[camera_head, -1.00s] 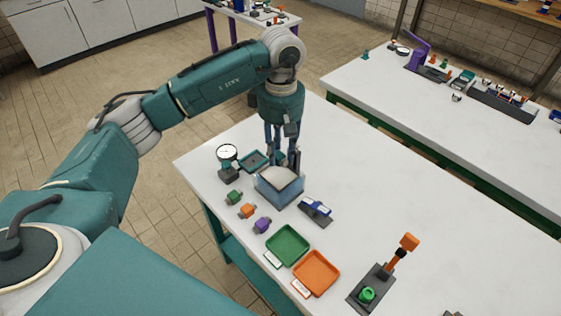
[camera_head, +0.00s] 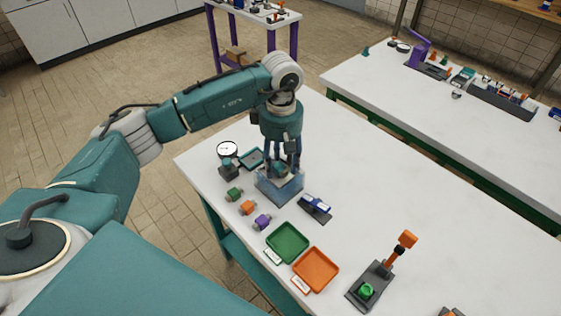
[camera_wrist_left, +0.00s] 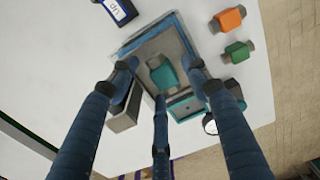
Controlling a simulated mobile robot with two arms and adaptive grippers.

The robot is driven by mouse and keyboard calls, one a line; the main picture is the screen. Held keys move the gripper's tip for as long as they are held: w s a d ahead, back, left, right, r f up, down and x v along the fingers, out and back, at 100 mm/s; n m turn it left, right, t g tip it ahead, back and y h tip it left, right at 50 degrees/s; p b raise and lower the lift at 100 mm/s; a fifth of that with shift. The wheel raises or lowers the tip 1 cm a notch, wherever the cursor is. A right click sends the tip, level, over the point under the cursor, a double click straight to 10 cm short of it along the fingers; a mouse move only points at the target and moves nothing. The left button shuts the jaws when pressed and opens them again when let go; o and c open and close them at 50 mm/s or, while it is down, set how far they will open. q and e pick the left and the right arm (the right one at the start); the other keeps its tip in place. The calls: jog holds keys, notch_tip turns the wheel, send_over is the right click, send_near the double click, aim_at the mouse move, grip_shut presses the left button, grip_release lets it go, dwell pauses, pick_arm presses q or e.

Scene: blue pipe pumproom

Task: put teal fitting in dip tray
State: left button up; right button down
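The dip tray (camera_head: 279,190), a clear blue-walled box, stands on the white table; its rim also shows in the left wrist view (camera_wrist_left: 128,45). The teal fitting (camera_wrist_left: 163,75) lies within the tray's outline, between the fingers of my left gripper (camera_wrist_left: 161,78). The fitting (camera_head: 281,169) shows partly behind the fingers in the head view. My left gripper (camera_head: 282,163) points down over the tray. Its fingers are spread, with gaps visible beside the fitting. Whether the fitting rests on the tray floor is hard to tell. My right gripper is not in view.
A teal shallow tray (camera_head: 251,158) and a gauge (camera_head: 228,150) stand behind the dip tray. Green (camera_head: 234,194), orange (camera_head: 248,208) and purple (camera_head: 263,222) fittings sit left. A blue device (camera_head: 316,205) stands right. Green (camera_head: 288,243) and orange (camera_head: 316,270) trays lie nearer.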

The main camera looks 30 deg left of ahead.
aim_at(281, 164)
pick_arm(q)
jog(key=shift+r, duration=0.15)
notch_tip(281, 164, up, 12)
jog(key=b, duration=0.2)
jog(key=shift+b, duration=0.3)
dwell(0.3)
